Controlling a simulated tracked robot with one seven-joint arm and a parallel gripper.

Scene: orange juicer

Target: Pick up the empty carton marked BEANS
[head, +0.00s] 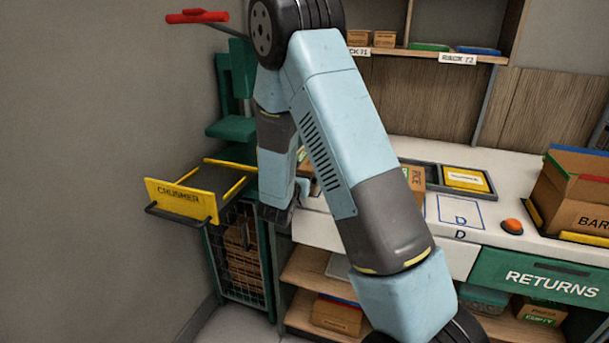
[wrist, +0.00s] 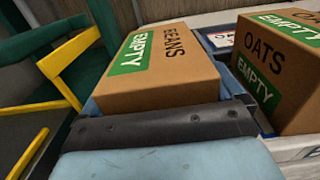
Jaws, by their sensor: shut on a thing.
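The brown carton marked BEANS, with a green EMPTY label (wrist: 165,62), fills the middle of the wrist view. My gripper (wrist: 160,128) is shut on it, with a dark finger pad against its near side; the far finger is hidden. In the head view my gripper (head: 280,212) hangs beside the left end of the white counter, near the crusher. My arm hides most of the carton there, and I cannot make out its label. I cannot tell whether its underside is clear of what lies below.
A carton marked OATS (wrist: 272,72) stands close on the right in the wrist view. The yellow-fronted crusher drawer (head: 180,199) is pulled out at left. An orange button (head: 512,226), a large open carton (head: 575,200) and the green RETURNS drawer (head: 540,275) are at right.

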